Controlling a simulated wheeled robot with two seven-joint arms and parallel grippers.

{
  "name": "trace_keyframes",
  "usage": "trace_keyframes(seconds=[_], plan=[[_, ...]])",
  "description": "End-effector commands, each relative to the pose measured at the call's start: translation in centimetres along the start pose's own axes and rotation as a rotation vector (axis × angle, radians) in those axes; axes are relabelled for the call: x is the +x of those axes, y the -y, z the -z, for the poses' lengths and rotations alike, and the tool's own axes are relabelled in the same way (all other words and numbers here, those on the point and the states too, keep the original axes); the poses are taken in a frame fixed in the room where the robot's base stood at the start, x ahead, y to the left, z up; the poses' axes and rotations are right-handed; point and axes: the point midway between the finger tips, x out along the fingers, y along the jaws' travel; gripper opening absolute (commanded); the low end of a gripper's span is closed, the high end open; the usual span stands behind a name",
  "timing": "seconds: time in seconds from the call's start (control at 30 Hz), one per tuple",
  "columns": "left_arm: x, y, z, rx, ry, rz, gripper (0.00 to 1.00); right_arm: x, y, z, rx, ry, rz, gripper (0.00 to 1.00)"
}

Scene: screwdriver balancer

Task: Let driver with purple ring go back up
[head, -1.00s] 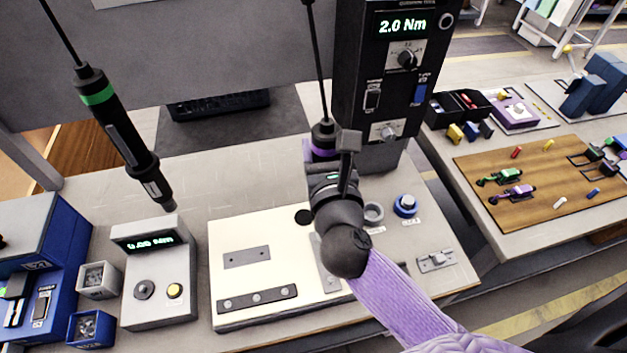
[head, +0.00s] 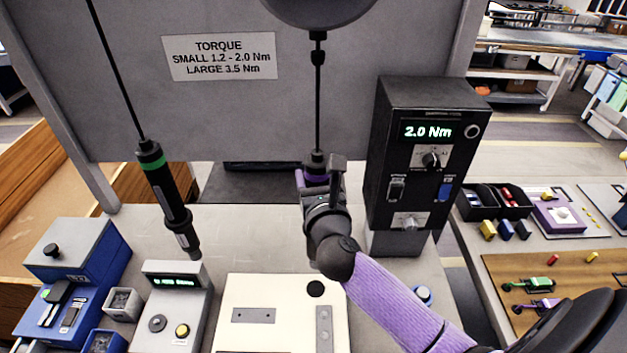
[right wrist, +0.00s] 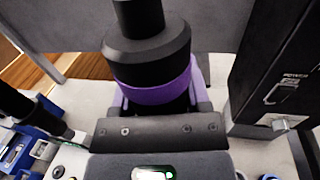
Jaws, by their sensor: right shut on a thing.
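The driver with the purple ring (head: 316,165) hangs from its cable in the middle of the head view. My right gripper (head: 318,182) is shut around it at the purple ring, above the bench. The right wrist view shows the driver's dark top and purple ring (right wrist: 152,88) close in front of the gripper. The driver's lower part is hidden behind my gripper and arm. The driver with the green ring (head: 152,160) hangs on its own cable to the left. My left gripper is not in view.
The black torque box (head: 425,150) reading 2.0 Nm stands close to the right of the held driver. A cream work plate (head: 265,290) lies below. A grey display unit (head: 178,310) and blue box (head: 80,265) stand at left.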

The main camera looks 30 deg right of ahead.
Motion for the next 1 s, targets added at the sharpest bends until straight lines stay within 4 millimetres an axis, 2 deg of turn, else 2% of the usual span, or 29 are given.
trace_keyframes(seconds=[0.03, 0.1, 0.33, 0.37, 0.5, 0.53, 1.0], plan=[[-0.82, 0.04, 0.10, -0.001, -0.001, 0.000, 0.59, 0.00, 0.00, -0.95, 0.000, 0.000, 0.000, 0.00], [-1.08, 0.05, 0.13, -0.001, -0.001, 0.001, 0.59, -0.01, -0.01, -1.31, -0.001, 0.000, 0.000, 0.00], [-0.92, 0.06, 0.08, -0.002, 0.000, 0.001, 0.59, -0.02, -0.03, -1.16, -0.001, -0.001, 0.000, 0.00], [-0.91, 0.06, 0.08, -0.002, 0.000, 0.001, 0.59, -0.02, -0.03, -1.16, -0.001, -0.001, 0.000, 0.66], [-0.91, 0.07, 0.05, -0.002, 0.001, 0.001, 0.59, -0.02, -0.03, -1.16, -0.001, -0.001, 0.000, 0.96], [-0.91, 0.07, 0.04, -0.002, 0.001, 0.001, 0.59, -0.02, -0.03, -1.16, -0.001, -0.001, 0.000, 1.00], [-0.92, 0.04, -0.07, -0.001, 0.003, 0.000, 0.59, -0.03, -0.03, -1.13, -0.001, -0.002, 0.000, 1.00]])
